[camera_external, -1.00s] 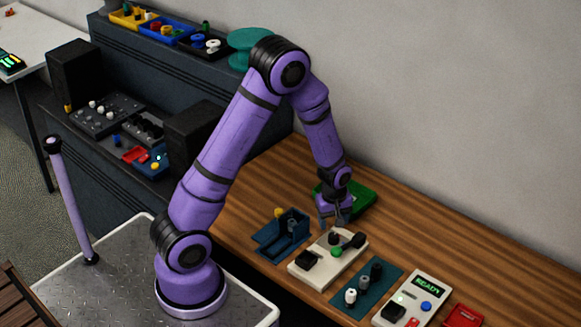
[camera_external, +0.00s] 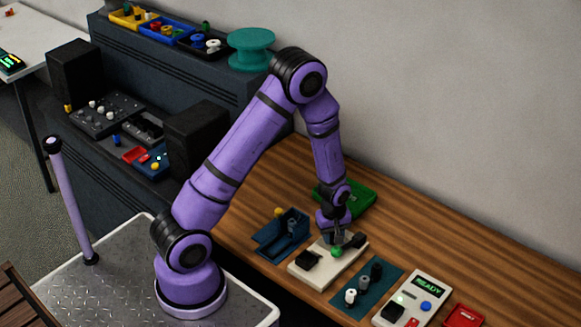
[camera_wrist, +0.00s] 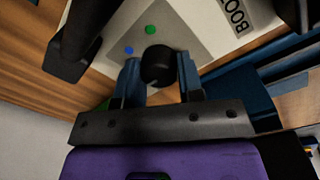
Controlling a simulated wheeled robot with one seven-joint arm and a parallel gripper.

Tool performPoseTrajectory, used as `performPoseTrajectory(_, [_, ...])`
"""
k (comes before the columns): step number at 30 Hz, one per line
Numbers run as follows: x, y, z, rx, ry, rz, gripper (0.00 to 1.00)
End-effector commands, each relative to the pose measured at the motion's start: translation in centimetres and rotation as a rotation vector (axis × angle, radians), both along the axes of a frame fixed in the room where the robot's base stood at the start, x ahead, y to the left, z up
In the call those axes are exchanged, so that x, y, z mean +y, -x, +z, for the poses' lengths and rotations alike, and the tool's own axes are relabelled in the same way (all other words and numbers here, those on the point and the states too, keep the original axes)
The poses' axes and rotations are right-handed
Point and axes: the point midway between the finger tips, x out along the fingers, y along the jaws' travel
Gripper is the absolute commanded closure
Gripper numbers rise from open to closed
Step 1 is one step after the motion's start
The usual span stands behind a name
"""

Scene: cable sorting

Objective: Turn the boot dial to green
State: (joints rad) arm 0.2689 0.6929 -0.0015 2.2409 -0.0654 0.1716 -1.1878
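The boot dial (camera_wrist: 160,65) is a round black knob on a cream box (camera_wrist: 205,20) marked "BOO…", the rest of the label cut off. A green dot (camera_wrist: 150,29) and a blue dot (camera_wrist: 128,50) lie beside the knob. My gripper (camera_wrist: 158,68) has one blue finger on each side of the knob, with what look like narrow gaps. In the external view the cream box (camera_external: 322,274) stands on the bench, and my gripper (camera_external: 334,238) is low over its middle, largely hiding the dial. A green knob or button (camera_external: 337,252) shows just in front of the fingers.
Black parts (camera_external: 308,259) stand on the box close to my gripper. A blue holder (camera_external: 283,240) is to the left, a green board (camera_external: 357,199) behind, and a teal plate with pegs (camera_external: 362,290) to the right.

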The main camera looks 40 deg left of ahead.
Motion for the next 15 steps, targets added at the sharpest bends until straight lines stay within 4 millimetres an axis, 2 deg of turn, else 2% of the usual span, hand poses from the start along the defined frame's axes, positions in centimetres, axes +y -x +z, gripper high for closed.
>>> performPoseTrajectory(1, [-0.01, -0.01, 0.01, 0.0, 0.0, 0.0, 0.81])
performPoseTrajectory(2, [-0.01, 0.0, 0.01, 0.0, 0.0, 0.0, 0.88])
performPoseTrajectory(3, [-0.01, 0.0, 0.01, 0.0, 0.0, 0.0, 0.89])
performPoseTrajectory(15, [-0.02, -0.03, 0.02, -0.001, 0.001, -0.078, 0.89])
